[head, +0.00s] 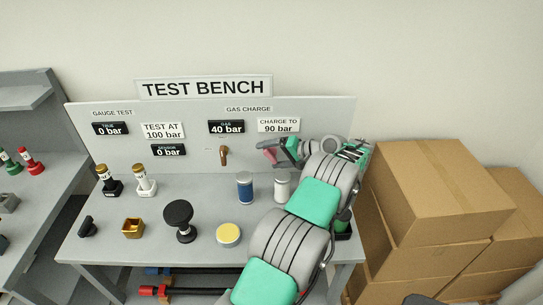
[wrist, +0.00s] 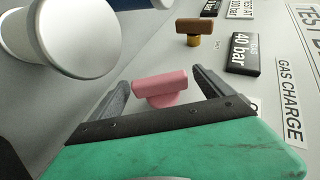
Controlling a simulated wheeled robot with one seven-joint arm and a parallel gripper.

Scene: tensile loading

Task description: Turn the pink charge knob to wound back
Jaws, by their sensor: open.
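The pink charge knob (wrist: 160,88) sits on the bench's back panel. In the wrist view it lies between the two fingers of my gripper (wrist: 162,92), which is open with a gap on each side of the knob. In the head view the pink knob (head: 270,154) shows only in part, beside my gripper (head: 282,150). My arm reaches across the right side of the bench to it. I cannot tell the knob's marked position; no marking around it is readable.
A brown tap handle (head: 223,155) is on the panel left of the knob. A blue cylinder (head: 245,188) and a white cylinder (head: 281,186) stand on the bench below. The gas display (head: 226,127) reads 40 bar; a sign (head: 279,125) says CHARGE TO 90 bar. Boxes (head: 440,190) stand right.

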